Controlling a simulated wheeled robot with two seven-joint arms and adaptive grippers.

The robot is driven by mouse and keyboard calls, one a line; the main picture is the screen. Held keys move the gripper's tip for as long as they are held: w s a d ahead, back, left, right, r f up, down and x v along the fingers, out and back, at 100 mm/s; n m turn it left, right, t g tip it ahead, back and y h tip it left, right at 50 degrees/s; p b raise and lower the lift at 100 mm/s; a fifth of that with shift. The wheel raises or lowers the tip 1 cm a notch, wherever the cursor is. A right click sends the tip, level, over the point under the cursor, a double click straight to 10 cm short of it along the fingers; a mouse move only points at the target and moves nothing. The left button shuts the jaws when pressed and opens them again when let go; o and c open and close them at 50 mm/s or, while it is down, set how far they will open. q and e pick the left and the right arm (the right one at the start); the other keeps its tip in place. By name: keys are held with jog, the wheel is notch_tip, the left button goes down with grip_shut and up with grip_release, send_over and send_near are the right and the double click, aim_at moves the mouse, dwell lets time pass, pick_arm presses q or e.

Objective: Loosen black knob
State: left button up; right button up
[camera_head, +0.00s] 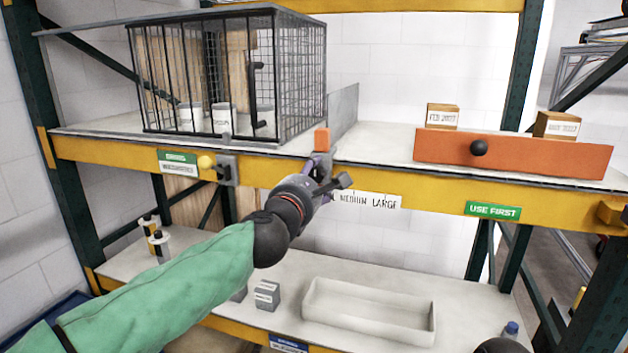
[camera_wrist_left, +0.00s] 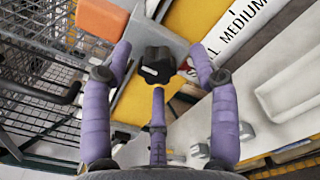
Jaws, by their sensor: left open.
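The black knob (camera_wrist_left: 158,65) is lobed, with a small pale mark on its face, and sits on a grey bracket on the yellow shelf beam. In the wrist view it lies between the spread purple fingers of my left gripper (camera_head: 326,177), with no finger clearly touching it. The gripper is open and empty. In the head view the gripper is at the beam's front, just below an orange block (camera_head: 321,139), and largely covers the bracket; I cannot clearly separate the knob from the fingers there.
A wire cage (camera_head: 300,80) with white cans stands on the upper shelf at left. An orange panel (camera_head: 570,157) with a black ball knob (camera_head: 479,147) is at right. A white tray (camera_head: 370,325) lies on the lower shelf.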

pick_arm(q)
jog(key=shift+s, duration=0.1)
jog(key=v, duration=1.1)
jog(key=shift+s, duration=0.35)
jog(key=shift+a, duration=0.15)
